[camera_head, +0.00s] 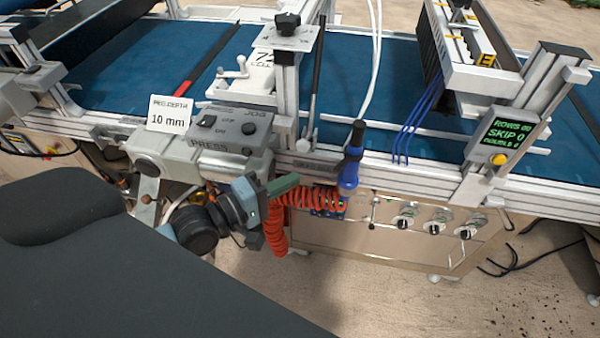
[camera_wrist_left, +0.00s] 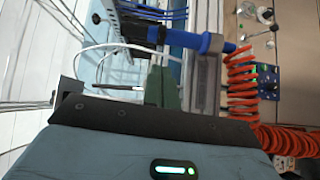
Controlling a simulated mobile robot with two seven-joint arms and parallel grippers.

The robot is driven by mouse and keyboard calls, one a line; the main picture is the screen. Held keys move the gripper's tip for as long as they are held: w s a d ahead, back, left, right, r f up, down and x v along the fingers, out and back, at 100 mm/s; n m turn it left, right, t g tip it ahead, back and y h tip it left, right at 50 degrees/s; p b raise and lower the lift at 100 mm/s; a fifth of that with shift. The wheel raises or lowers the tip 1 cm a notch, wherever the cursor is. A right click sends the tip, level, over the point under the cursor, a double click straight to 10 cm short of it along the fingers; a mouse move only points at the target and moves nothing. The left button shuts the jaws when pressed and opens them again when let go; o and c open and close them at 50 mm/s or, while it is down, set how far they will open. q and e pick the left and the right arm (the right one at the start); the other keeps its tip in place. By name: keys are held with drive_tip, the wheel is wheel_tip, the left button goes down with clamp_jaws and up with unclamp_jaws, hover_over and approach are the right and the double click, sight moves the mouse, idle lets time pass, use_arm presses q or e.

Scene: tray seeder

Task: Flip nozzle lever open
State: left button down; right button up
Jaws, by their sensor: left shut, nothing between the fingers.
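A blue hand nozzle (camera_head: 349,173) with a black upper end hangs upright at the front rail of the machine, with a red coiled hose at its lower end. In the left wrist view the nozzle (camera_wrist_left: 203,42) lies across the upper middle, beyond my fingers. I cannot make out a separate lever on it. My left gripper (camera_head: 296,180) is shut and empty, left of the nozzle and apart from it in the head view. Its green fingers (camera_wrist_left: 162,85) also show in the left wrist view. My right gripper is not in view.
The red coiled hose (camera_head: 315,199) runs close behind my left fingers. A grey control box (camera_head: 235,128) and a "10 mm" card (camera_head: 168,114) stand to the left. Knobs (camera_head: 437,222) line the steel panel at lower right. The blue belt (camera_head: 390,70) lies behind the rail.

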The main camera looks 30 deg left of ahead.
sight(343, 163)
use_arm(q)
drive_tip(key=x, duration=0.9)
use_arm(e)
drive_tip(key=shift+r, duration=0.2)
use_arm(q)
drive_tip(key=shift+d+p, duration=0.1)
drive_tip(key=shift+p, duration=0.2)
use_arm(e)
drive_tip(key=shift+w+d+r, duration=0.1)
